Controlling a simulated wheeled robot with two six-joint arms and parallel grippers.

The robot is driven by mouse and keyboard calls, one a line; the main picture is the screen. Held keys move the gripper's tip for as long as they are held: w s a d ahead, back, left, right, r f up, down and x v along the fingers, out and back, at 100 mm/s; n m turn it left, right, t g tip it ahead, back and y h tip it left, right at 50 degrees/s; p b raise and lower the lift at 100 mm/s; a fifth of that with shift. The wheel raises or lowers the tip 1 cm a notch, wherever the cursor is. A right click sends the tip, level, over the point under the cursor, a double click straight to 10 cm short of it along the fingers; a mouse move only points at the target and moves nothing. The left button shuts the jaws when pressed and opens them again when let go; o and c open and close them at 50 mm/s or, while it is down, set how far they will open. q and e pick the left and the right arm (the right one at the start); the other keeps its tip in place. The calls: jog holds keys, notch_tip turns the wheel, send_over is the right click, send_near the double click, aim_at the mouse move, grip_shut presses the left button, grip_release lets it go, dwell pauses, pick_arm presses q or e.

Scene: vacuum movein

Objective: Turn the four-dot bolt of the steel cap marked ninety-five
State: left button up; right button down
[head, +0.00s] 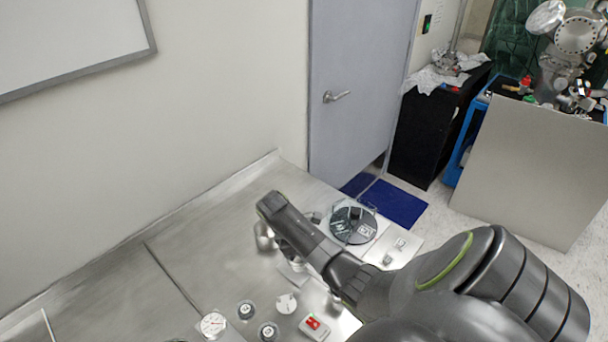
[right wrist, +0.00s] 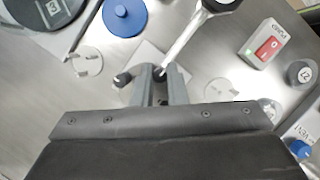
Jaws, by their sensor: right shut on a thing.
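My right gripper (right wrist: 162,84) is at the middle of the right wrist view, its fingers shut on the near end of a shiny steel wrench-like tool (right wrist: 184,40). The shaft runs away up and right to a ring-shaped end at the top edge. That end is around or beside a dark round part (right wrist: 224,3), cut off by the frame; I cannot tell which. In the head view my right arm crosses the steel bench and hides its own fingertips. I cannot read a ninety-five or make out a four-dot bolt. My left gripper is not in view.
The steel bench (head: 110,265) carries a black disc (head: 354,225), a white dial (head: 213,324), dark knobs (head: 246,309) and a red switch (head: 313,323). The wrist view also shows a blue round knob (right wrist: 125,17) and pale pronged discs (right wrist: 87,61). The bench's left part looks mostly clear.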

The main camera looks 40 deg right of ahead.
jog(key=m, duration=0.2)
jog(key=m+g+y, duration=0.1)
jog(key=m, duration=0.1)
jog(key=shift+w+d+m, duration=0.1)
jog(key=shift+d+m, duration=0.1)
jog(key=shift+m, duration=0.2)
jog(key=m+y, duration=0.2)
jog(key=m, duration=0.2)
jog(key=shift+d, duration=0.1)
jog(key=m+y, duration=0.2)
jog(key=m, duration=0.3)
jog(key=shift+d, duration=0.15)
jog(key=m+y, duration=0.1)
jog(key=m, duration=0.3)
jog(key=shift+t, duration=0.4)
jog(key=shift+m, duration=0.3)
jog(key=c, duration=1.4)
grip_release()
jog(key=shift+c, duration=0.2)
